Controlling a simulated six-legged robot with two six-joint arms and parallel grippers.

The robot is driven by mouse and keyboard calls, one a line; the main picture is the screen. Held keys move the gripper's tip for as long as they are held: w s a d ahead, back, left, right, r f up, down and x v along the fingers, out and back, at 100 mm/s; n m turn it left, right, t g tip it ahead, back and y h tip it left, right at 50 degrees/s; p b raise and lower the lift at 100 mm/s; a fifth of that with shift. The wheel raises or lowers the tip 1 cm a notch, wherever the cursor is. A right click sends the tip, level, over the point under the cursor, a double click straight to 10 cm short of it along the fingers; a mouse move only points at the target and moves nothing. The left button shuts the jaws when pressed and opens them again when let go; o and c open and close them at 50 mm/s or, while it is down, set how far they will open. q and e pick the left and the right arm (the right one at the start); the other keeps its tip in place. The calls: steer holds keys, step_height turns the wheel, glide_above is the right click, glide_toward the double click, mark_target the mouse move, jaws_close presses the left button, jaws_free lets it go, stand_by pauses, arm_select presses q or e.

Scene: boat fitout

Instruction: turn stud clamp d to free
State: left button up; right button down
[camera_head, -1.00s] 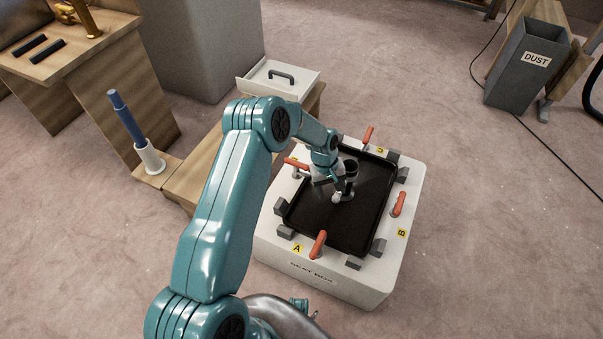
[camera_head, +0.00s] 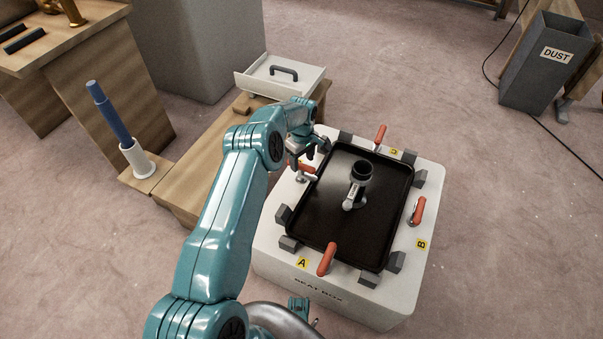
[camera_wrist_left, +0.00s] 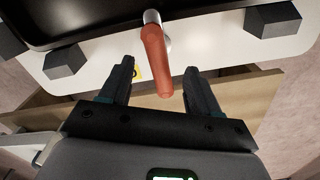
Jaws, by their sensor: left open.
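Stud clamp d has an orange handle (camera_head: 304,168) at the left edge of the white seat box (camera_head: 345,294), partly hidden by my wrist. In the left wrist view its handle (camera_wrist_left: 156,62) points toward my palm from a metal pivot beside the black panel. My left gripper (camera_head: 308,157) is over this edge. In the wrist view the left gripper (camera_wrist_left: 160,68) is open, one finger on each side of the handle, with visible gaps. A yellow tag (camera_wrist_left: 138,72) is mostly hidden behind a finger.
A black panel (camera_head: 372,228) with a grey cup-topped fitting (camera_head: 356,188) lies on the box between grey blocks. Orange clamps A (camera_head: 326,259), B (camera_head: 418,210) and C (camera_head: 380,136) stand around it. A wooden bench (camera_head: 200,180) adjoins the left side.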

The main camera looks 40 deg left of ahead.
mark_target(302, 171)
arm_select(q)
step_height(302, 171, down, 7)
steer(key=shift+r+b, duration=0.2)
steer(key=shift+b, duration=0.65)
